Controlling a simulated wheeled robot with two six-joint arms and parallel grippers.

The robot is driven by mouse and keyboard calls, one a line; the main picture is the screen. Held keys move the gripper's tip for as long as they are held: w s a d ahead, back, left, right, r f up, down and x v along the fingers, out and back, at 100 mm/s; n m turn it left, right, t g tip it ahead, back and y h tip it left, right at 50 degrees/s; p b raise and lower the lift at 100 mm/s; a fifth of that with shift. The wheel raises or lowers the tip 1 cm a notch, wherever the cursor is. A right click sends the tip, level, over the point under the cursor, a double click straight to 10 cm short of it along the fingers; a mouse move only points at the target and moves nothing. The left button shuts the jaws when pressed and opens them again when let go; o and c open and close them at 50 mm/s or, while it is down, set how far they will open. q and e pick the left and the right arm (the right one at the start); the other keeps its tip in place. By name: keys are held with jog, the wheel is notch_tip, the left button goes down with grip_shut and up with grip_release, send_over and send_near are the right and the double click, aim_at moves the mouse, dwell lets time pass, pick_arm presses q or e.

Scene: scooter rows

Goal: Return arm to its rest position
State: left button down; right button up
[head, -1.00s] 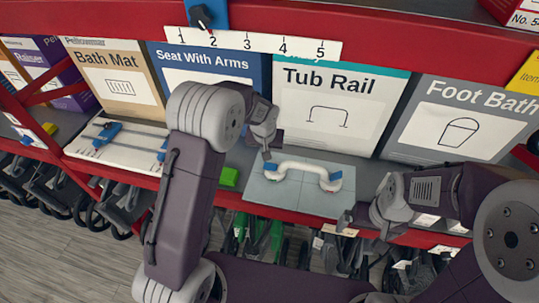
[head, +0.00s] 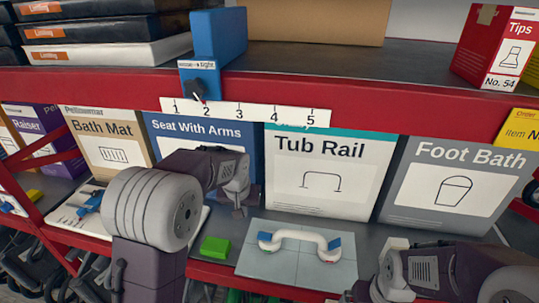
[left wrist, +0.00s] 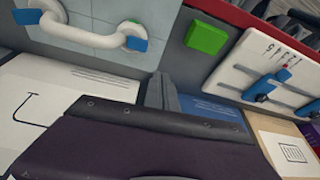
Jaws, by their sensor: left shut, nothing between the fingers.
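My left gripper (head: 240,206) is shut and empty above the shelf, in front of the Seat With Arms box (head: 178,133). It is up and left of a white grab rail (head: 300,235) with blue ends, mounted on a grey tiled board (head: 295,268), and appears apart from it. In the left wrist view the closed fingers (left wrist: 160,90) point between the rail (left wrist: 85,32) and a green block (left wrist: 207,37). My right gripper (head: 348,297) is at the bottom edge of the head view, mostly cut off; its jaws are unclear.
The Tub Rail box (head: 325,190) and Foot Bath box (head: 455,190) stand behind. A white panel with blue sliders (left wrist: 275,75) lies left of the green block (head: 215,247). Above, a red beam (head: 400,105) carries a numbered scale (head: 255,114) and a blue dial unit (head: 220,45).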

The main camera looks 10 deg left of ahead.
pick_arm(q)
jog(key=s+f+g+b, duration=0.2)
jog(key=s+f+b, duration=1)
jog(key=s+f, duration=0.7)
jog(key=shift+s+a+f+h+b, duration=0.3)
jog(key=shift+s+f+b, duration=0.1)
jog(key=shift+s, duration=0.7)
